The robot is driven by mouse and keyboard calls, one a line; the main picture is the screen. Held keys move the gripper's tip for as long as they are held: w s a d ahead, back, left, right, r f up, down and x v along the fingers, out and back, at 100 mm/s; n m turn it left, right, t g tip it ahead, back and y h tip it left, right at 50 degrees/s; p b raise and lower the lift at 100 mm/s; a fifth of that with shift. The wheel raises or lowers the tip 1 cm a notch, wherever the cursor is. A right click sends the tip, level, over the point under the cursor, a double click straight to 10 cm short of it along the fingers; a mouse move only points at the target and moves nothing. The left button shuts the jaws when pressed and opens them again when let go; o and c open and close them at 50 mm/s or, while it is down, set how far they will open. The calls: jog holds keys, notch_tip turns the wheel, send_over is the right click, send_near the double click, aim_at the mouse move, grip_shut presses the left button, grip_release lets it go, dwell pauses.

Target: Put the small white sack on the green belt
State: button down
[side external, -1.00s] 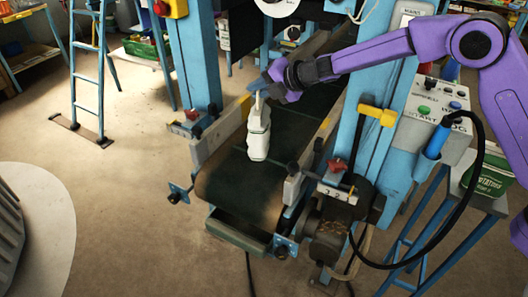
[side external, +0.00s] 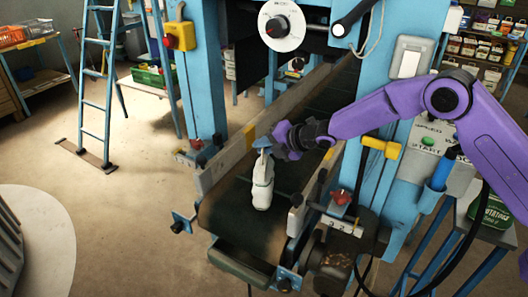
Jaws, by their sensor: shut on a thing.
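The small white sack (side external: 262,187) stands roughly upright on or just over the near part of the dark green belt (side external: 233,205). I cannot tell whether its bottom touches the belt. My gripper (side external: 263,147) is above it, shut on the sack's top edge. The purple arm reaches in from the right. The fingers partly hide the top of the sack.
Low rails flank the belt, with a yellow-marked left rail (side external: 228,158). A blue post with a yellow handle (side external: 380,146) stands right of the belt. A control box (side external: 432,150) is further right. The belt's near end is bare.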

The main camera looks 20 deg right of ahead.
jog(key=shift+f, duration=0.95)
jog(key=c, duration=1.2)
grip_release()
jog(key=shift+f, duration=0.2)
jog(key=shift+o, duration=0.2)
jog(key=shift+r, duration=0.15)
jog(key=v, duration=0.7)
jog(key=shift+s+d, duration=0.15)
jog(key=shift+r, duration=0.15)
